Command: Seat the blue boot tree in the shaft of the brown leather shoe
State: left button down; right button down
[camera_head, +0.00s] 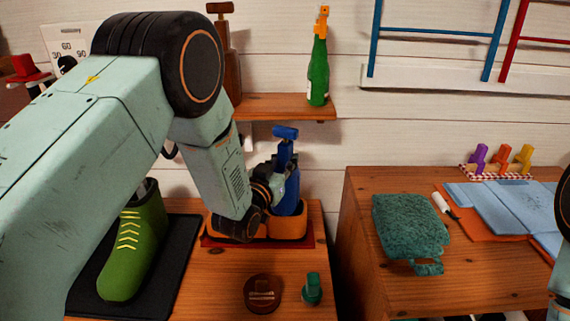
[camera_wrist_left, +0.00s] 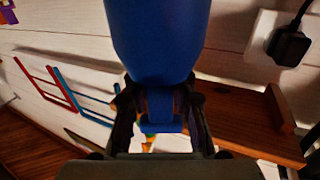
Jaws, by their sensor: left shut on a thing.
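The blue boot tree (camera_head: 291,188) stands roughly upright in my left gripper (camera_head: 270,186), with its crossbar handle on top. In the left wrist view, the blue boot tree (camera_wrist_left: 157,42) fills the top middle, and the fingers of my left gripper (camera_wrist_left: 160,105) close around its narrow neck. The brown leather shoe (camera_head: 291,226) is the low tan-brown shape on a red mat, partly hidden by my left wrist. The tree's lower end meets the shoe's top edge in the head view; how deep it sits, I cannot tell. My right gripper does not show.
A green boot (camera_head: 130,247) stands on a black mat (camera_head: 177,262) at left. A round brown tin (camera_head: 263,293) and a green stopper-like piece (camera_head: 312,289) lie in front. A shelf (camera_head: 285,107) holds a green bottle (camera_head: 318,72). A teal cloth (camera_head: 410,228) lies on the right cabinet.

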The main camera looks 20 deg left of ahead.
pick_arm(q)
jog(key=shift+w+f, duration=0.1)
jog(key=shift+w, duration=0.15)
jog(key=shift+s+r, duration=0.3)
jog(key=shift+w+f, duration=0.1)
jog(key=shift+f, duration=0.2)
jog(key=c, duration=1.3)
grip_release()
jog(key=shift+f, duration=0.1)
jog(key=shift+o, duration=1)
jog(key=shift+r, duration=0.2)
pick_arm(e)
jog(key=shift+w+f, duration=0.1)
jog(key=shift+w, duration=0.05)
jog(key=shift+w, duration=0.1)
